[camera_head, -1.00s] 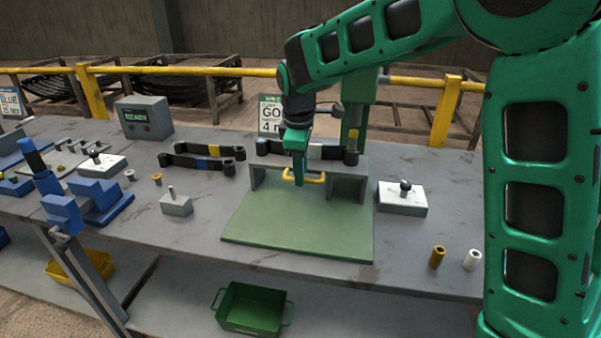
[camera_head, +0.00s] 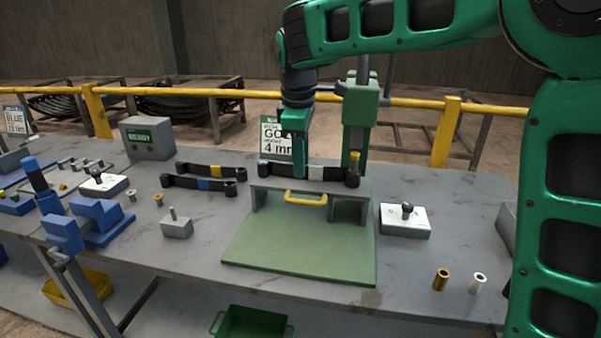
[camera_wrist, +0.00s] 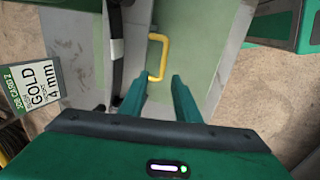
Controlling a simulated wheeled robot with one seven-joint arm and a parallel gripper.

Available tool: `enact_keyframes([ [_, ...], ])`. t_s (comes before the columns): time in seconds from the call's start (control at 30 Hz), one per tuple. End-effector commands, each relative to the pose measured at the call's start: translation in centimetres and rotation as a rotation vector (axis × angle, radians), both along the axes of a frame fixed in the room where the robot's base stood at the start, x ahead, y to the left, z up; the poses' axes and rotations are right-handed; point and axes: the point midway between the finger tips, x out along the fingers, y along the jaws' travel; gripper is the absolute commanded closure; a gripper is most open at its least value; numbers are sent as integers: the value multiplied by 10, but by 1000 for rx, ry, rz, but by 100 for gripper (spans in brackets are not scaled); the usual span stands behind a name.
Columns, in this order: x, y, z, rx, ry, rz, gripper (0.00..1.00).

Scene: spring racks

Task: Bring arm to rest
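My gripper (camera_head: 301,165) hangs from my green arm over the back of the workbench, in front of the job card and above the yellow handle (camera_head: 305,198). In the wrist view my gripper (camera_wrist: 160,85) shows two green fingers spread apart with nothing between them. The yellow handle (camera_wrist: 163,58) lies beyond the fingertips, apart from them. A black bar with a white band (camera_head: 317,173) lies at the top of the green fixture (camera_head: 290,245), partly hidden behind the gripper.
Two black bars (camera_head: 200,184) lie left of the fixture. A white-topped block with a black knob (camera_head: 404,222), a gold cylinder (camera_head: 441,279) and a white cylinder (camera_head: 478,283) stand at right. A blue vise (camera_head: 95,220) is at left. A yellow rail (camera_head: 400,101) runs behind.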

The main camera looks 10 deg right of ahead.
Motion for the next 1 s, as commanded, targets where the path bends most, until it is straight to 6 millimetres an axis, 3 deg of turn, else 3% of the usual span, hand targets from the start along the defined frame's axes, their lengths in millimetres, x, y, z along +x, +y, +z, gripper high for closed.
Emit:
enact_keyframes([
  [0.37,-1,0,4,0,0,-1,71],
  [0.47,-4,-13,4,3,0,-37,71],
  [0.57,-14,-48,2,10,3,-142,71],
  [0.67,-36,-101,-2,23,9,-317,71],
  [0.8,-85,-179,-15,49,21,-613,71],
  [1.0,-180,-264,-45,98,38,-1058,71],
])
